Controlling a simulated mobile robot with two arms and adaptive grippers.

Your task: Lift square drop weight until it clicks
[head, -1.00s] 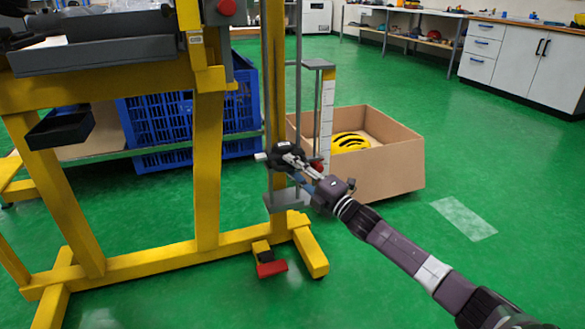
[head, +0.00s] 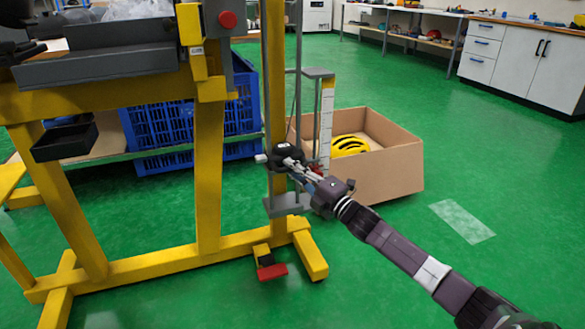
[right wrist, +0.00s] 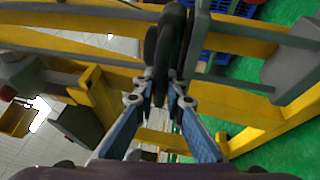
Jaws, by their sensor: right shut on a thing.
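The dark square drop weight (head: 284,157) is on the upright guide rods of the yellow drop tower (head: 278,100). It hangs clear above the grey base plate (head: 287,205). My right gripper (head: 293,163) reaches in from the right and is shut on the weight's dark part. In the right wrist view my gripper (right wrist: 160,95) has its fingers on either side of dark rounded parts of the weight (right wrist: 165,40). The weight's square outline is hard to make out. My left gripper is not in view.
A scale post (head: 325,120) with white marks stands beside the rods. A cardboard box (head: 385,175) with a yellow helmet (head: 350,146) is behind it. A red pedal (head: 272,271) lies at the tower's foot.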

